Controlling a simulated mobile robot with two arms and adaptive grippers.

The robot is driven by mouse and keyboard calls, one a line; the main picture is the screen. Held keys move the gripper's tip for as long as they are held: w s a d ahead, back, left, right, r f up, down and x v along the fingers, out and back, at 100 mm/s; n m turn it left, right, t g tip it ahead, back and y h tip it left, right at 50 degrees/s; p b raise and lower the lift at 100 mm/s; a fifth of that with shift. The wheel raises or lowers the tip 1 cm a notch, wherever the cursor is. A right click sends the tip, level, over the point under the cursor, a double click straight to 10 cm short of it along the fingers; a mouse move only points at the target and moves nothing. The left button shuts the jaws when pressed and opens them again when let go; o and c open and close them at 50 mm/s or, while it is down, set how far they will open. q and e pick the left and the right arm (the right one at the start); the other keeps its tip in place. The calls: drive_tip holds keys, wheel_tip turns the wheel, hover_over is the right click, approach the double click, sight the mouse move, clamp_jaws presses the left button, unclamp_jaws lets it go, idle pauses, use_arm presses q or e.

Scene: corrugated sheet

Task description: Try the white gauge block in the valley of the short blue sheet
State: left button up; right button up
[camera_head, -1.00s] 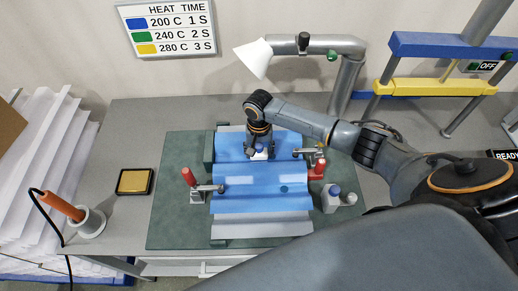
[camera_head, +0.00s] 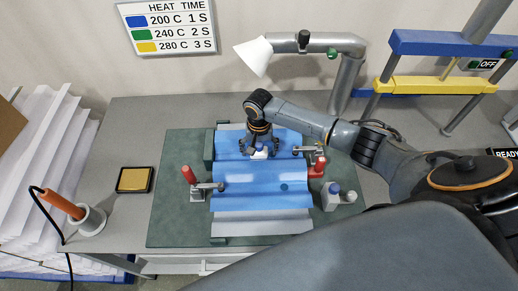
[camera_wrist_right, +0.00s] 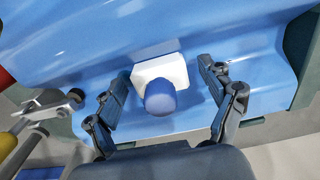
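The short blue sheet (camera_head: 262,196) is corrugated and lies on a longer grey sheet on the green mat. The white gauge block (camera_wrist_right: 158,74), with a blue knob on top, sits on the blue sheet near its far end, apparently in a valley. In the head view the block (camera_head: 260,152) is partly covered by my right gripper (camera_head: 258,150). My right gripper is open above it, one finger on each side. In the right wrist view the fingers (camera_wrist_right: 165,100) stand clear of the block with gaps on both sides. My left gripper is not in view.
Red-handled toggle clamps (camera_head: 190,176) hold the sheet's left and right sides. A yellow pad (camera_head: 134,180) and an orange-handled tool in a holder (camera_head: 85,217) are at left.

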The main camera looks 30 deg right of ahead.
drive_tip(key=shift+r, duration=0.1)
wheel_tip(320, 180, up, 12)
drive_tip(key=shift+f, duration=0.1)
idle(0.4)
